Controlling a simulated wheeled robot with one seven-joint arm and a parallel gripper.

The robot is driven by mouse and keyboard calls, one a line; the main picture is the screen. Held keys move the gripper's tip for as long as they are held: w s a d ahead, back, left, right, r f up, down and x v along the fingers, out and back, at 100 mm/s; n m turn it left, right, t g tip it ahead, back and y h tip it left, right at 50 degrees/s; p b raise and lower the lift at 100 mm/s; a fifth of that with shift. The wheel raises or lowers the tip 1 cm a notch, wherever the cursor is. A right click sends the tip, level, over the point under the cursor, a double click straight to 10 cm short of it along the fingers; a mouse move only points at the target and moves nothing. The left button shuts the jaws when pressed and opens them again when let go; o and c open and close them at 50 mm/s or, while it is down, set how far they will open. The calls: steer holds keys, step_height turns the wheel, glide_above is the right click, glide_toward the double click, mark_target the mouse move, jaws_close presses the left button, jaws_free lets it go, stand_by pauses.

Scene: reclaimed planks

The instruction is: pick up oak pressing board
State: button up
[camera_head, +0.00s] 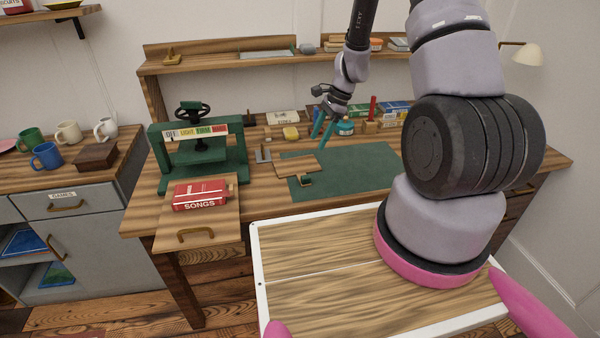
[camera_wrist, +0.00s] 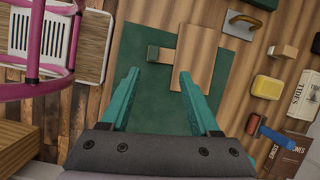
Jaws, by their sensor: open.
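A flat brown wooden board, which looks like the oak pressing board (camera_head: 296,166), lies partly on the green mat (camera_head: 370,167) on the workbench. In the wrist view the board (camera_wrist: 197,60) lies ahead of my gripper, a little right of centre. My gripper (camera_head: 323,128) is open and empty, above the bench near the board. In the wrist view its teal fingers (camera_wrist: 160,73) point toward the board, and the right fingertip overlaps the board's near part. I see no contact.
A green press (camera_head: 200,150) and a red SONGS box (camera_head: 200,194) stand left of the mat. The mat's right part is clear.

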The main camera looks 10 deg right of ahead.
glide_toward(306, 176)
steer(key=f, duration=0.3)
steer(key=shift+a+m, duration=0.4)
steer(key=shift+x, duration=2.9)
steer(key=shift+a+r, duration=0.1)
steer(key=shift+a, duration=0.05)
jaws_close()
